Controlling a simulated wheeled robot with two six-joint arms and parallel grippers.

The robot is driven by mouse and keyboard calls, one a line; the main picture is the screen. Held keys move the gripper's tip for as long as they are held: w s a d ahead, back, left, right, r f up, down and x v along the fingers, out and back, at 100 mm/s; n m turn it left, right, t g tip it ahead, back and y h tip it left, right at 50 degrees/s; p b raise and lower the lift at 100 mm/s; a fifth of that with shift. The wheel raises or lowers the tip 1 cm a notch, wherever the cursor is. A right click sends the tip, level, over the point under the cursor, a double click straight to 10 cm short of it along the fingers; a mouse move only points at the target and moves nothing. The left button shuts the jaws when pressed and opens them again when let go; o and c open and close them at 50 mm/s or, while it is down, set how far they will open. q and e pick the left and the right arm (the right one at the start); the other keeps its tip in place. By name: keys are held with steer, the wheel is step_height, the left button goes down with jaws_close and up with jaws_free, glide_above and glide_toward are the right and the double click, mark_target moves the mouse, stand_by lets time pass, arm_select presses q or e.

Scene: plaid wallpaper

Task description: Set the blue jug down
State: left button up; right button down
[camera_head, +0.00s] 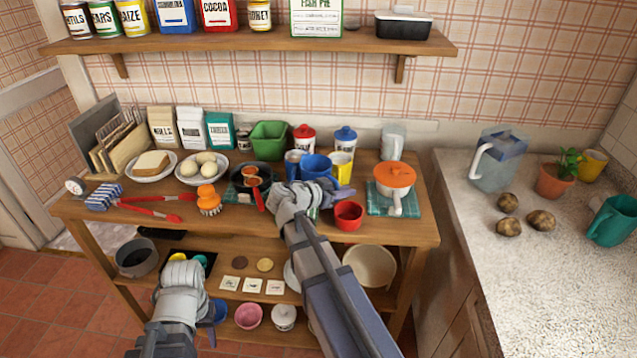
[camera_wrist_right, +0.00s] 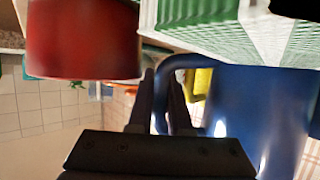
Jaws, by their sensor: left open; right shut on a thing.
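My left gripper (camera_head: 183,272) is low, in front of the lower shelf. It is open, and its fingertips are hard to make out.
A red cup (camera_head: 348,215) stands right of my right gripper. An orange-lidded pot (camera_head: 394,178) is further right. A frying pan (camera_head: 250,178), blue cup (camera_head: 293,162) and yellow cup (camera_head: 341,167) crowd the jug. Some bare wood (camera_head: 285,222) shows along the front edge.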

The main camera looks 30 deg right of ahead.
steer(key=shift+r, duration=0.25)
stand_by(0.7)
step_height(320, 180, up, 10)
steer(key=p, duration=1)
steer(key=shift+f, duration=0.25)
stand_by(0.5)
